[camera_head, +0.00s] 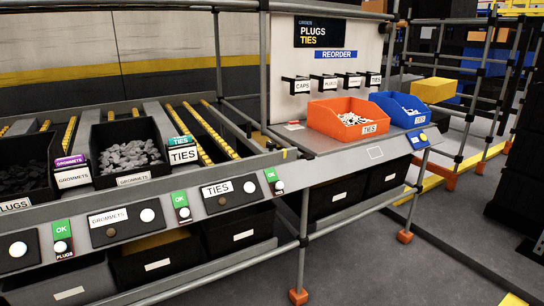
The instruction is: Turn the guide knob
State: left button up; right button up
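No part is labelled as a guide knob, and I cannot tell which round part it is. Along the front rail of the rack are dark panels with round parts. The grommets panel has a white round part (147,215) and a small brown one (111,232). The ties panel has a white round part (249,187) and a small dark one (222,201). A panel at the far left has a white round part (17,250). Green OK tags with white discs (184,213) sit between the panels. Neither of my grippers is in view.
Black bins of grey parts (130,180) stand on the rack. An orange ties bin (322,131) and a blue bin (404,123) stand on the shelf at right. Dark bins (155,266) sit below. Grey posts (304,240) stand in front; open floor (400,275) lies right.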

aim_at(270, 145)
jog(key=i+l, duration=0.4)
jog(key=l, duration=0.15)
jog(key=i+l, duration=0.4)
jog(key=l, duration=0.15)
